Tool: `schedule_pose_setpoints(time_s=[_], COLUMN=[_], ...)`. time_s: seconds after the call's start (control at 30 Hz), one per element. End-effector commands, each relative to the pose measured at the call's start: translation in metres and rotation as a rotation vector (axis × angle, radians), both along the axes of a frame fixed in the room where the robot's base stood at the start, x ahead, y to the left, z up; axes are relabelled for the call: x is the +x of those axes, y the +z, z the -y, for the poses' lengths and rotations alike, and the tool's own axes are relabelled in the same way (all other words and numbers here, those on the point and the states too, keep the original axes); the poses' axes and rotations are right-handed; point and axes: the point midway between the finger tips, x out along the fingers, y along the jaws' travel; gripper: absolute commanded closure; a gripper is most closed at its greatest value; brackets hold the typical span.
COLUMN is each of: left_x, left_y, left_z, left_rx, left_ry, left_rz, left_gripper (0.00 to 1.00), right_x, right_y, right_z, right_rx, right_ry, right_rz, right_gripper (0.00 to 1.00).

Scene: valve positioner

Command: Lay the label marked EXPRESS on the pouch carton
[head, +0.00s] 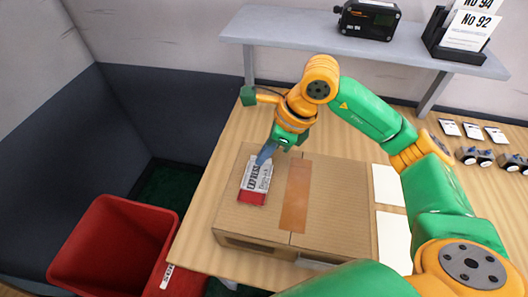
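The EXPRESS label (252,185) is white with dark print and a red band along its near end. It is over the left part of the top of the brown pouch carton (338,215), left of the brown tape strip. My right gripper (264,158) points down at the label's far edge. Its blue-grey fingers look close together with that edge between them. I cannot tell whether the label lies flat on the carton or is just above it. My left gripper is not in view.
A red bin (112,248) stands at the lower left, off the table. White sheets (390,186) lie right of the carton. Small cards and dark parts (484,156) sit at the far right. A grey shelf (300,27) holds a black device (367,19) and a card holder (462,52).

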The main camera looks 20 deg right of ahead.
Motion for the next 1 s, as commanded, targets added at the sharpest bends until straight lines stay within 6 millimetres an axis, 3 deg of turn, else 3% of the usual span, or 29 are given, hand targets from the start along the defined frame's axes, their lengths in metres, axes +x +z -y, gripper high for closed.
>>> schedule_pose_setpoints(time_s=[0.87,1.0], left_x=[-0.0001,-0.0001], left_y=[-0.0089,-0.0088], left_z=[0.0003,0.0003], left_rx=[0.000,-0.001], left_ry=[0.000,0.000], left_rz=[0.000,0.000], left_gripper=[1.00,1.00], right_x=[-0.0001,-0.0001], right_y=[-0.0038,-0.0038], right_z=[-0.0001,-0.0001], right_rx=[0.000,0.000], right_ry=[0.000,0.000], right_rz=[0.000,0.000], right_gripper=[1.00,0.66])
